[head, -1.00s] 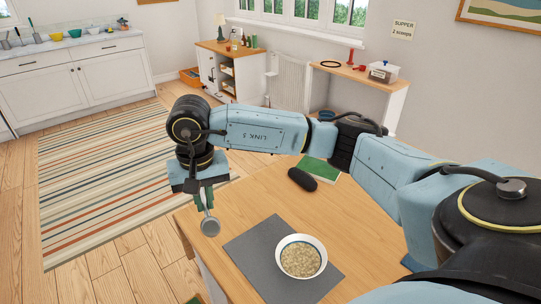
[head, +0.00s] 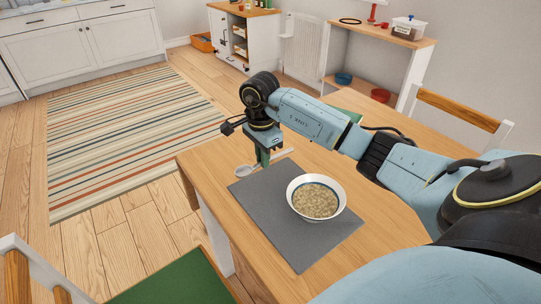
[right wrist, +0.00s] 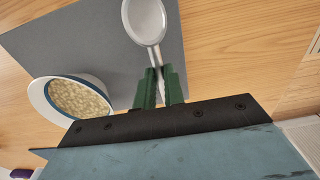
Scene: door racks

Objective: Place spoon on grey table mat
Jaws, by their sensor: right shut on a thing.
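The metal spoon (head: 244,170) is at the grey mat's far left corner in the head view. My right gripper (head: 262,158) is shut on its handle. In the right wrist view the green fingers (right wrist: 160,88) clasp the handle, and the spoon's bowl end (right wrist: 146,20) shows over the mat's edge. The spoon looks roughly level; I cannot tell whether it touches the mat. The grey table mat (head: 285,232) lies flat on the wooden table, with a white bowl of grainy food (head: 316,198) on it. My left gripper is out of view.
The wooden table (head: 210,165) has clear room left of the mat. A chair with a green seat (head: 175,280) stands at the near left, and another chair (head: 455,108) is at the far right. The bowl also shows in the right wrist view (right wrist: 75,100).

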